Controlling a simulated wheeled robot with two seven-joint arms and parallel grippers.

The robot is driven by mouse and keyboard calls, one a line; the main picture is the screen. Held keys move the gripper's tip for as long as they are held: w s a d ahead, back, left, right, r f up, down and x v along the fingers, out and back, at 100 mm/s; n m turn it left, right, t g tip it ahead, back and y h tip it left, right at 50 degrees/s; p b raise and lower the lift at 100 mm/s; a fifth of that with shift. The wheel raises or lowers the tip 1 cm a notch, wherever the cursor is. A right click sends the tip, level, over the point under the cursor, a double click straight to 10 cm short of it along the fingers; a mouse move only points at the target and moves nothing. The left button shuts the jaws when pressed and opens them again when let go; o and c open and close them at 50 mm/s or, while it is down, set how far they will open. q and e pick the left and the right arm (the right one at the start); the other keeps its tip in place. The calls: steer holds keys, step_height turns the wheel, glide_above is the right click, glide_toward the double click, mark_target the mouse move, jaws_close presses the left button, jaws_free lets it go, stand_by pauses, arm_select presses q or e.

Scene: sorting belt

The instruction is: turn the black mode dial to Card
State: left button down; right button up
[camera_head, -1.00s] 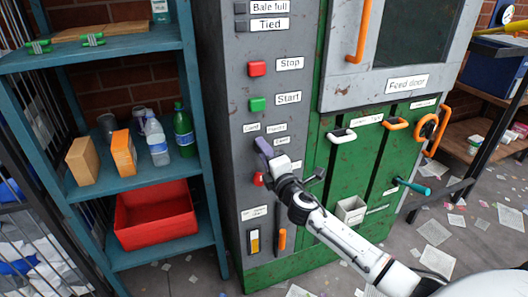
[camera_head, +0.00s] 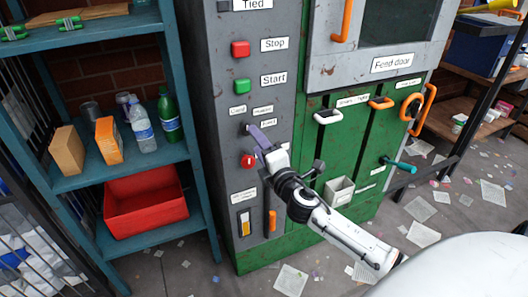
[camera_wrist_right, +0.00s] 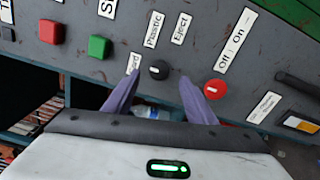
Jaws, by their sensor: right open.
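The black mode dial (camera_wrist_right: 158,69) is a small round knob with a short white mark, on the grey machine panel. It also shows in the head view (camera_head: 245,128). Around it are the labels Card (camera_wrist_right: 133,63), Plastic (camera_wrist_right: 153,30) and Eject (camera_wrist_right: 181,28). I cannot tell for sure which label the mark faces. My right gripper (camera_head: 256,133) is open, its purple fingers pointing at the panel. In the wrist view the fingertips (camera_wrist_right: 159,79) lie either side of the dial, seemingly short of it; contact is not clear. My left gripper is not in view.
A red Off/On knob (camera_wrist_right: 215,89) sits close beside the dial. The green Start button (camera_head: 242,85) and red Stop button (camera_head: 240,49) are above. A blue shelf (camera_head: 185,200) stands left. Handles, such as the white one (camera_head: 328,117), stick out on the right.

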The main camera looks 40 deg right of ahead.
steer(key=v, duration=0.5)
steer(key=shift+s, duration=0.1)
stand_by(0.3)
steer(key=s+a+f+m+g+y, duration=0.2)
steer(key=s+a+f+m+g, duration=0.25)
steer(key=f, duration=0.55)
steer(key=s+a+f+m+g+y, duration=0.15)
steer(key=s+a+f+m, duration=0.25)
steer(key=s+a+f, duration=0.4)
steer(key=s+a+f+m+g+y, duration=0.3)
steer(key=s+a+f+m, duration=0.4)
steer(key=s, duration=0.6)
step_height(320, 180, down, 3)
steer(key=shift+a+r, duration=0.1)
steer(key=shift+a, duration=0.75)
steer(key=shift+w, duration=0.1)
steer(key=shift+c, duration=0.2)
